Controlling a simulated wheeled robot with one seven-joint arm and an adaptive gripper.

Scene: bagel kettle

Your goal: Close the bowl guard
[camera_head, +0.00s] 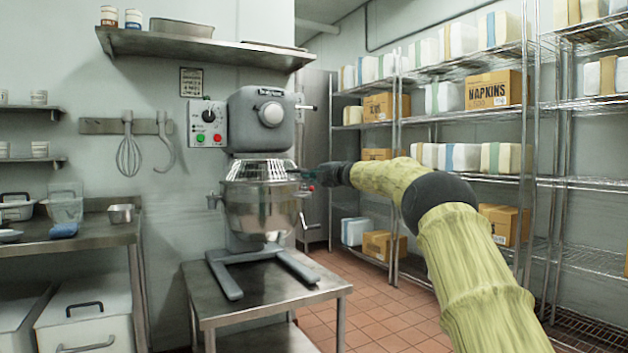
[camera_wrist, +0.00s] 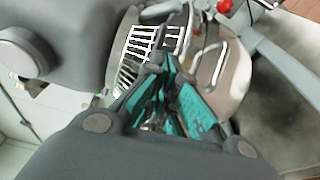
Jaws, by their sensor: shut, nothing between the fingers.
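The bowl guard (camera_head: 258,170) is a cage of pale wire bars above the steel mixing bowl (camera_head: 262,209), under the grey mixer head (camera_head: 262,115). My gripper (camera_head: 309,176) is at the right side of the guard, close to the bowl rim. In the wrist view, the guard's bars (camera_wrist: 135,55) show just beyond and left of my teal-padded fingers (camera_wrist: 172,82). The fingers are shut with nothing between them. The bowl (camera_wrist: 232,80) lies beyond them to the right. I cannot tell whether the fingers touch the guard, or whether it is fully closed.
The mixer stands on a low steel table (camera_head: 255,300). A control box (camera_head: 207,123) is on the wall to its left. A red knob (camera_wrist: 224,6) shows near my fingers. Wire shelves with boxes (camera_head: 493,90) stand to the right. The tiled floor (camera_head: 385,320) between is clear.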

